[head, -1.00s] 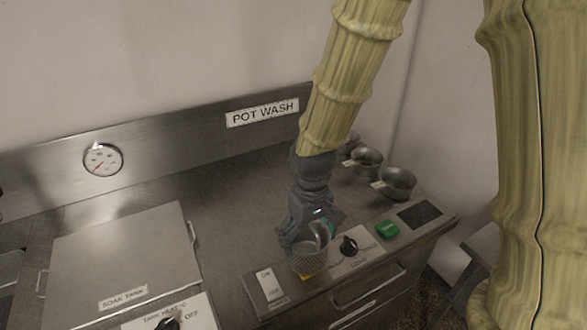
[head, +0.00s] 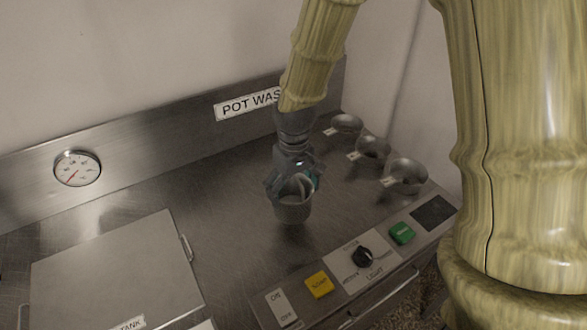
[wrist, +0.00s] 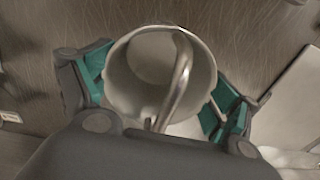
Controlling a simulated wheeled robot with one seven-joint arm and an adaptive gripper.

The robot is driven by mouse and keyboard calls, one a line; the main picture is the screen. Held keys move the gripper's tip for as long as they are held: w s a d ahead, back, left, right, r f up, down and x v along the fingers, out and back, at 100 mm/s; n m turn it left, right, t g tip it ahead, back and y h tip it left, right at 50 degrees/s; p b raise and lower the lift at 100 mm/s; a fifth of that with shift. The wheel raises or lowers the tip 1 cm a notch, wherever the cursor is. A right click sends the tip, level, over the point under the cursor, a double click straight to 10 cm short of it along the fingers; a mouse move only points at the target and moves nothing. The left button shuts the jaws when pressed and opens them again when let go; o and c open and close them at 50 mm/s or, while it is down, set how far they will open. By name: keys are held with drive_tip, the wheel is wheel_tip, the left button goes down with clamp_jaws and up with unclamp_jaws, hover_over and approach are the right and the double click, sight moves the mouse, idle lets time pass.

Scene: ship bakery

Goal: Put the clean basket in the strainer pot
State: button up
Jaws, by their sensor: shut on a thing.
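The basket is a small grey metal cup with a curved handle; it shows in the head view (head: 292,212) and close up in the wrist view (wrist: 120,82). My gripper (head: 293,188) is shut on it, with green-padded fingers on either side of the cup wall. The basket is upright over the steel counter, behind the button panel; I cannot tell how high it is. Three small metal pots with tags stand at the back right: a far pot (head: 346,122), a middle pot (head: 372,149) and a near pot (head: 406,175). Their tags are too small to read, so I cannot tell which is the strainer pot.
The front panel carries a yellow button (head: 318,285), a black knob (head: 362,257) and a green button (head: 402,233). A lidded soak tank (head: 115,270) is at the left. A wall rises behind.

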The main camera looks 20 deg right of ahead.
drive_tip(key=shift+w+d+f+p, duration=0.7)
drive_tip(key=shift+w+p, duration=0.2)
drive_tip(key=shift+w, duration=0.7)
drive_tip(key=shift+w+d+f+p, duration=0.65)
drive_tip(key=shift+w+f+p, duration=0.25)
drive_tip(key=shift+w, duration=0.75)
drive_tip(key=shift+w+d+f+p, duration=0.65)
drive_tip(key=shift+w+p, duration=0.3)
drive_tip(key=shift+w, duration=0.65)
drive_tip(key=shift+f, duration=0.15)
drive_tip(key=o, duration=0.8)
drive_tip(key=shift+r, duration=0.2)
